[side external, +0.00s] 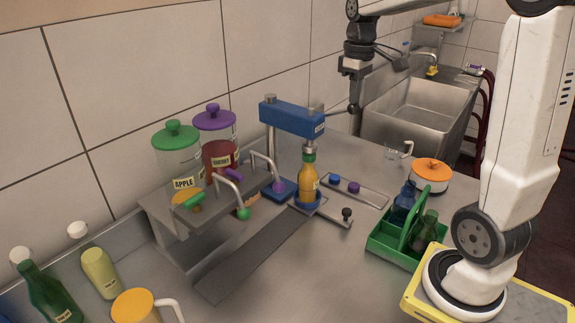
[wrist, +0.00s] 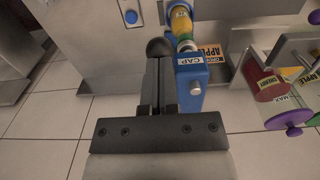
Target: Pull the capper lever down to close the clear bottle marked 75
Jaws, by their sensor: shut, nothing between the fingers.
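In the wrist view the shut fingers (wrist: 156,68) point at the knob beside the CAP label.
Lidded jars (side external: 178,150) and taps stand left of the capper. A green carrier (side external: 392,246) with bottles and an orange-lidded pot (side external: 431,178) stand right. A metal sink (side external: 420,108) lies behind. A slide with a black knob (side external: 347,213) juts out in front of the bottle.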

